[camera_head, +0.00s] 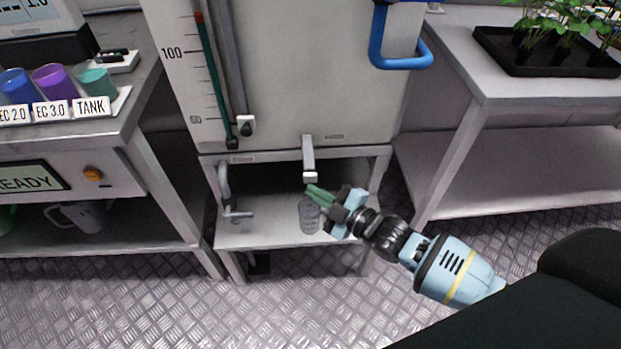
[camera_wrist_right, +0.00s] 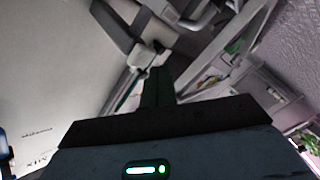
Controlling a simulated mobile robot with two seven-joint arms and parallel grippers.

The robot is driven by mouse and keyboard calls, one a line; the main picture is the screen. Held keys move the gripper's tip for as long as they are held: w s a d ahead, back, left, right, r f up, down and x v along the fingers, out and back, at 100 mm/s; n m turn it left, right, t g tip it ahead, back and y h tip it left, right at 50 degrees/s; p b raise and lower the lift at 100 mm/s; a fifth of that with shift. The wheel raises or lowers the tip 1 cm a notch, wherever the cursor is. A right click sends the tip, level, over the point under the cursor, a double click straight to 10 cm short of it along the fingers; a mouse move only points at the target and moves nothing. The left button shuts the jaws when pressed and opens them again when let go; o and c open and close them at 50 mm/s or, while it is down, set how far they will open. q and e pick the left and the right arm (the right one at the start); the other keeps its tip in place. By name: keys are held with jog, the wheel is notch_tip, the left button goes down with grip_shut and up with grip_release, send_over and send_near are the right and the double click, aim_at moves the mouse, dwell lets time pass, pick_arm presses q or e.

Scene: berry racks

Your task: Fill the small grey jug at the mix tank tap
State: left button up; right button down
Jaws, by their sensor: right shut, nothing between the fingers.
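The mix tank (camera_head: 290,90) stands in the middle of the head view. Its tap (camera_head: 309,160) sticks out from the lower front, with the spout pointing down. A small see-through greyish vessel (camera_head: 309,220) stands upright on the shelf under the tap, partly behind my right gripper. A grey jug (camera_head: 85,216) with a handle is on the lower shelf at the left. My right gripper (camera_head: 311,192) is shut and empty, its green fingers just below the spout and above the see-through vessel. In the wrist view its fingers (camera_wrist_right: 158,88) are together. My left gripper is not in view.
A bent pipe with a valve (camera_head: 228,200) is at the left of the tank stand. A blue handle (camera_head: 400,58) projects from the tank. The left bench (camera_head: 130,70) holds coloured cups; the right bench (camera_head: 470,70) bears a plant tray (camera_head: 540,68).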

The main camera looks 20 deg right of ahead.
jog(key=shift+w, duration=0.15)
jog(key=shift+w+d, duration=0.15)
jog(key=shift+w, duration=0.15)
jog(key=shift+w, duration=0.25)
dwell(0.6)
jog(key=shift+w+d+b, duration=0.15)
jog(key=shift+w+b, duration=0.1)
jog(key=shift+b, duration=0.1)
jog(key=shift+s, duration=0.15)
dwell(0.7)
jog(key=shift+s+a+p, duration=0.3)
jog(key=shift+s+p, duration=0.35)
jog(key=shift+s, duration=0.15)
